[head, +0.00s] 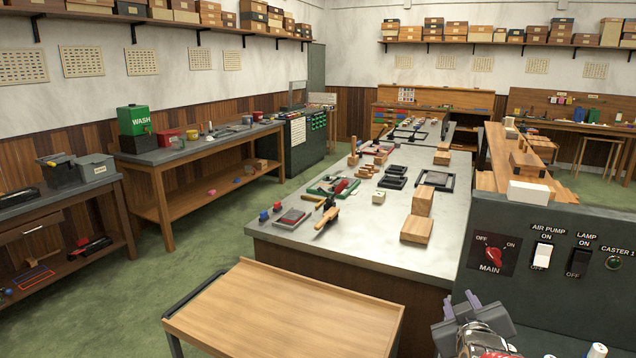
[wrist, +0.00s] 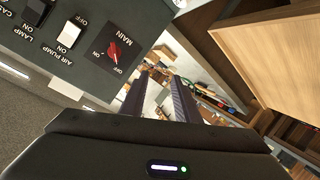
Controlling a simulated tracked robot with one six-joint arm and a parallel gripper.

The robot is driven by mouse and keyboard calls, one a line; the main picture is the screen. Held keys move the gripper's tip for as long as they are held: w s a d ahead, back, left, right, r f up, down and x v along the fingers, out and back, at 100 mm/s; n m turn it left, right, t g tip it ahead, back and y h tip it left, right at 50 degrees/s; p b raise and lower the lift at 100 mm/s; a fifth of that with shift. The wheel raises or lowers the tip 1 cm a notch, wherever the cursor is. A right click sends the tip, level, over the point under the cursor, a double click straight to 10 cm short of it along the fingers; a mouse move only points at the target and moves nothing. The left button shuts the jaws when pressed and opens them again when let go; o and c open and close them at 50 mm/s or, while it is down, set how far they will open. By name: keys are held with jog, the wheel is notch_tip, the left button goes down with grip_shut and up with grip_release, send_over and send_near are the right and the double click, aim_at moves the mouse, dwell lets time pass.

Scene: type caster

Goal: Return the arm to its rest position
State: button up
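My gripper (head: 460,304) is at the bottom right of the head view, in front of the dark control panel (head: 540,275). Its two fingers stand apart, and nothing shows between them. In the wrist view my gripper (wrist: 157,88) also shows two dark fingers with a gap between them. The panel fills the upper left of the wrist view, with the red MAIN switch (wrist: 114,50) and the white AIR PUMP switch (wrist: 69,35). Most of my arm is out of view.
A wooden-topped cart (head: 285,310) stands front centre, left of my gripper. Behind it is a metal-topped bench (head: 330,255) with blocks, frames and tools. A white box (head: 528,192) sits on the panel's top. Green floor (head: 215,250) is open at left.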

jog(key=s+a+m+g+y, duration=0.1)
jog(key=s+a+g, duration=0.1)
jog(key=s+a, duration=0.2)
jog(key=s+a+m+g+y, duration=0.1)
jog(key=s+a+g, duration=0.2)
jog(key=s, duration=0.8)
jog(key=s+a+g+y, duration=0.2)
jog(key=s+a+g, duration=0.1)
jog(key=s+a, duration=0.4)
jog(key=shift+s+f+m, duration=0.2)
jog(key=shift+s+m, duration=0.2)
jog(key=shift+s, duration=0.05)
